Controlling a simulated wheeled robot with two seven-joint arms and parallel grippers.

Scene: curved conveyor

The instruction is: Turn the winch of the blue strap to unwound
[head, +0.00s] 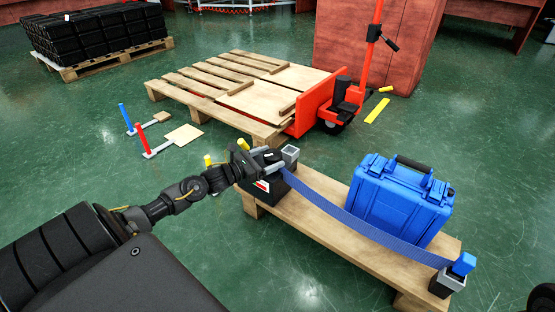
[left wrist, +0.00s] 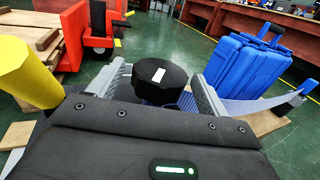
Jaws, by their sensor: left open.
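The winch (head: 262,186) is a black block with a white-and-red label at the near left end of a low wooden bench. The blue strap (head: 350,222) runs from it, past the front of a blue case (head: 400,200), to a black block with a blue top (head: 461,266) at the bench's right end. My left gripper (head: 264,160) is at the winch's top. In the left wrist view, its grey fingers (left wrist: 160,82) are open on either side of a black round knob (left wrist: 161,72) with a white mark. Finger contact with the knob cannot be told. My right gripper is not visible.
Yellow cylinders (head: 209,161) stand close beside my left gripper; one shows large in the left wrist view (left wrist: 27,75). Behind are a pallet (head: 190,88) and a red pallet jack (head: 310,110). Red and blue posts (head: 143,140) stand left. Green floor (head: 110,185) is open.

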